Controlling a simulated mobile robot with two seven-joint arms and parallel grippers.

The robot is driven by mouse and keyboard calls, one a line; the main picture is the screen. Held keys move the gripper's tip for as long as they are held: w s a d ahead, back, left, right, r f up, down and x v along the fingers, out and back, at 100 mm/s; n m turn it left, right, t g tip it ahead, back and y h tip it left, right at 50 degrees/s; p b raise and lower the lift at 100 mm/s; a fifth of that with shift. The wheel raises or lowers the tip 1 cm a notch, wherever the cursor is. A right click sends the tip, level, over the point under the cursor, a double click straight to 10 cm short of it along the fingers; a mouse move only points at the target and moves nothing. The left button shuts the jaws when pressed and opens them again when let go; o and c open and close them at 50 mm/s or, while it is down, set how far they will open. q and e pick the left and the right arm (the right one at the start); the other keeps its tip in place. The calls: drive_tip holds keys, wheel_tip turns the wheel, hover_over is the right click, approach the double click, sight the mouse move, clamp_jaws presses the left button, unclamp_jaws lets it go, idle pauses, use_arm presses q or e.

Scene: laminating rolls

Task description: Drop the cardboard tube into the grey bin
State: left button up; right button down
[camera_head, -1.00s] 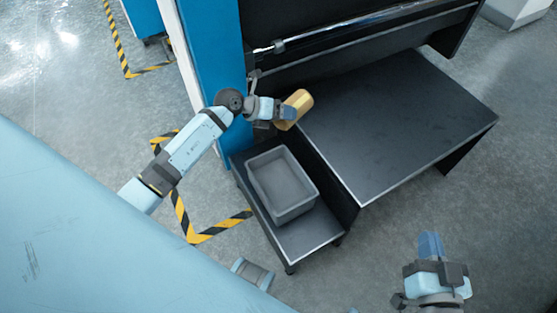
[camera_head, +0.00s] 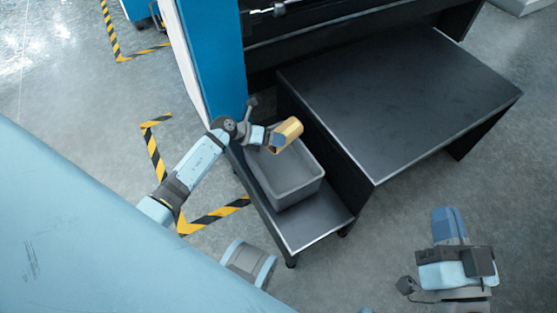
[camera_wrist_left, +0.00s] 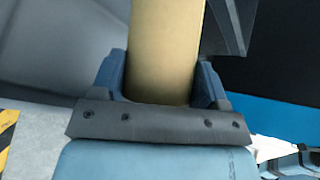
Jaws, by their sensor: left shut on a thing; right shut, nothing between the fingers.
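The cardboard tube (camera_head: 287,132) is tan and short, and my left gripper (camera_head: 276,138) is shut on it. In the head view the tube appears over the far end of the grey bin (camera_head: 291,196); its height above the rim is hard to tell. In the left wrist view the tube (camera_wrist_left: 165,50) stands between the two blue fingers (camera_wrist_left: 160,82). The bin is an open grey box, and the part of its inside that shows is empty. My right gripper (camera_head: 449,224) is shut and empty at the lower right, over the floor.
The bin stands on a low dark shelf (camera_head: 318,221). A larger, higher black table (camera_head: 400,105) is right of it. The blue machine column (camera_head: 212,60) rises behind my left arm. Yellow-black tape (camera_head: 215,215) marks the floor. Open floor lies at the lower right.

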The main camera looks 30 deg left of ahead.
use_arm(q)
drive_tip(key=shift+f+b, duration=1.3)
drive_tip(key=shift+f, duration=0.2)
use_arm(e)
drive_tip(key=shift+a+f+n+g, duration=0.15)
drive_tip(key=shift+f+g, duration=0.35)
drive_tip(key=shift+f, duration=0.75)
drive_tip(key=shift+f+n+g, duration=0.15)
drive_tip(key=shift+f+g, duration=0.35)
drive_tip(key=shift+f, duration=0.7)
use_arm(q)
drive_tip(key=o, duration=1)
drive_tip(key=p+v, duration=0.5)
drive_tip(key=v, duration=0.9)
drive_tip(key=shift+f, duration=0.1)
use_arm(e)
wheel_tip(320, 180, up, 7)
drive_tip(key=t, duration=0.2)
drive_tip(key=shift+d+m+t, duration=0.25)
drive_tip(key=shift+m+t, duration=0.15)
use_arm(q)
drive_tip(key=shift+d, duration=0.15)
use_arm(e)
drive_tip(key=shift+s, duration=0.1)
